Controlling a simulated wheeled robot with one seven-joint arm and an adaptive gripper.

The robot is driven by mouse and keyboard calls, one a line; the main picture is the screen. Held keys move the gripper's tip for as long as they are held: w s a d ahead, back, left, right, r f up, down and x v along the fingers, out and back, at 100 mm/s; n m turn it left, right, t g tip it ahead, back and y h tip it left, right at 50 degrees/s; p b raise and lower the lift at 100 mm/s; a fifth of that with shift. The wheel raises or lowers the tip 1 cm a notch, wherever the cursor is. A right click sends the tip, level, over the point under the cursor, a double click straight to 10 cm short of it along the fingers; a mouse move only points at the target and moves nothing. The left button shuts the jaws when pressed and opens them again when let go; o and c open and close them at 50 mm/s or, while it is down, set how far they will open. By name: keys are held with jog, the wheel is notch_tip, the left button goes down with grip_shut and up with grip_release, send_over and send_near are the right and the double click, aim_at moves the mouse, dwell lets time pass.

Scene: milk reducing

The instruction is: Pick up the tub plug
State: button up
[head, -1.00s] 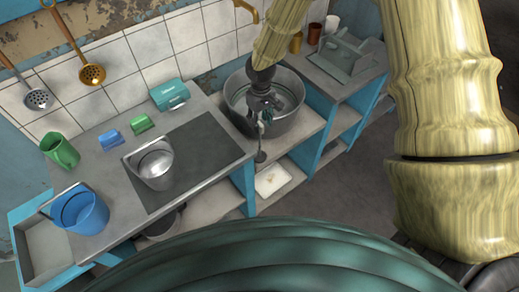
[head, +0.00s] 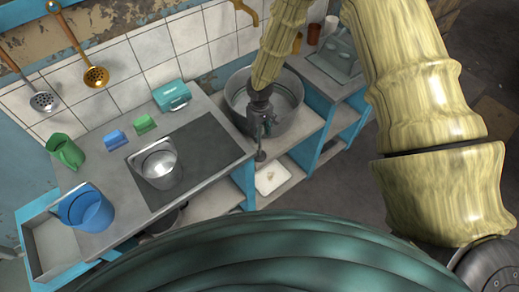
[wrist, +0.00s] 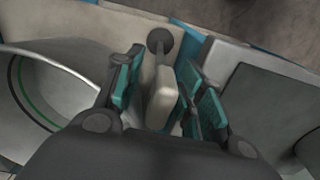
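The tub plug appears to be the pale block-like handle (wrist: 162,98) with a dark stem and a dark round end (wrist: 160,40) in the wrist view. The dark round end also shows in the head view (head: 261,156), at the front of the metal tub (head: 292,128). My gripper (wrist: 158,85) has its teal-padded fingers on both sides of the pale handle. A gap shows at the left finger; the right finger is very close, and contact is unclear. In the head view my gripper (head: 264,130) points down at the tub's front rim and hides the handle.
A sink (head: 335,62) is at the right. A white tray (head: 271,176) lies on the lower shelf.

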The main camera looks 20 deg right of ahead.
grip_shut()
dwell(0.5)
